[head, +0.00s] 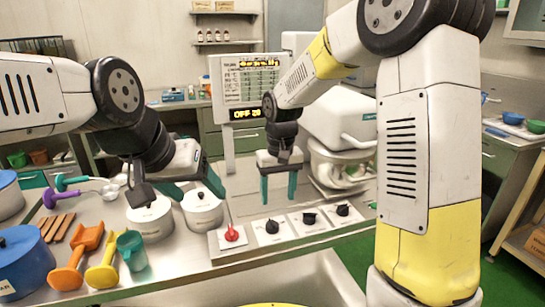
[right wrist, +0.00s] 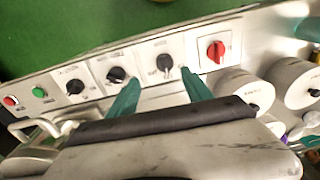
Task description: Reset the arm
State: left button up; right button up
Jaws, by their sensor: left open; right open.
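My left gripper (head: 188,190) is at the left, above two white lidded canisters (head: 150,216). Its green fingers are apart and hold nothing. My right gripper (head: 279,188) hangs in the middle, fingers down, above the panel with a red knob (head: 231,234) and black knobs (head: 272,227). Its green fingers are apart and empty. In the right wrist view, the right fingertips (right wrist: 160,92) show in front of the row of black knobs (right wrist: 164,62), with the red knob (right wrist: 215,50) to their right. I cannot tell whether they touch the panel.
A mixer (head: 341,130) stands behind the knobs. A display sign (head: 250,90) rises behind my right gripper. Orange and yellow scoops (head: 103,272), a teal cup (head: 132,251) and a blue pot (head: 22,262) crowd the left counter. Green floor (head: 500,285) shows at right.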

jog(key=s+d+r+m+t+y, duration=0.1)
jog(key=s+d+r+t, duration=0.2)
jog(key=s+d+r, duration=0.3)
jog(key=s+d+r+m+t, duration=0.1)
jog(key=s+d+r, duration=0.5)
jog(key=s, duration=0.6)
jog(key=shift+s+d+r+m+t+y, duration=0.25)
jog(key=shift+d+r+m+t+y, duration=0.15)
jog(key=shift+r+t, duration=0.4)
